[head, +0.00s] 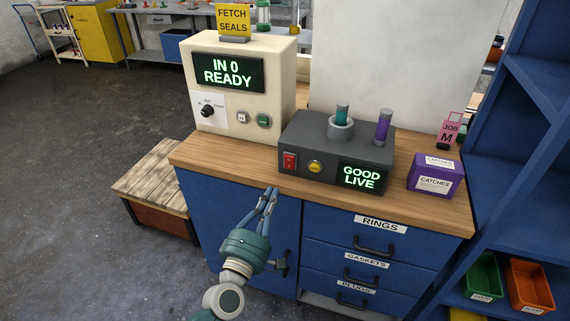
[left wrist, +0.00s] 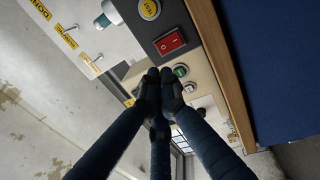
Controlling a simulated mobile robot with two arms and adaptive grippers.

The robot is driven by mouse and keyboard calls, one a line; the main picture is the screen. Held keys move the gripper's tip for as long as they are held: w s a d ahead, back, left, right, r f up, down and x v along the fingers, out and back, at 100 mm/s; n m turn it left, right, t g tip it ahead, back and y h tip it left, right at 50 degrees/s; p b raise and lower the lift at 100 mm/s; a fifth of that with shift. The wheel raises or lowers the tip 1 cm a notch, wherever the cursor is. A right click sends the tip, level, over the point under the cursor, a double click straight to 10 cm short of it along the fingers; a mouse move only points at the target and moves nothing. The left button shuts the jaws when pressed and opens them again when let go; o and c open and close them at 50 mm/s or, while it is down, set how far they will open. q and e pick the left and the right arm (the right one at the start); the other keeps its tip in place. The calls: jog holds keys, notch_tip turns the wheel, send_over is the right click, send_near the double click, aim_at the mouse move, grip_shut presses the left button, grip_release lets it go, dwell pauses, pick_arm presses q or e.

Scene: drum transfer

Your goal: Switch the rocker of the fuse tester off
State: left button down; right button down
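The fuse tester (head: 336,148) is a dark grey box on the wooden bench top. Its red rocker (head: 289,161) is at the left of its front face, beside a yellow button (head: 316,167) and a lit display (head: 360,177) reading "GOOD LIVE". The rocker also shows close up in the left wrist view (left wrist: 170,43). My left gripper (head: 271,192) is in front of the bench edge, below and left of the rocker and apart from it. Its fingers are together and hold nothing; the fingertips also show in the left wrist view (left wrist: 158,80). My right gripper is not in view.
A cream cabinet (head: 236,87) reading "IN 0 READY" stands left of the tester. A purple catches box (head: 434,178) sits at the right. Blue drawers (head: 350,257) are below.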

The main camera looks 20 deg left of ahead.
aim_at(289, 157)
pick_arm(q)
jog(key=w, duration=0.3)
jog(key=w+r+p, duration=0.1)
jog(key=w, duration=0.7)
jog(key=shift+w+d+r+p, duration=0.15)
jog(key=shift+d+r+p, duration=0.05)
jog(key=shift+p, duration=0.1)
jog(key=shift+w+r, duration=0.1)
jog(key=shift+w+r, duration=0.15)
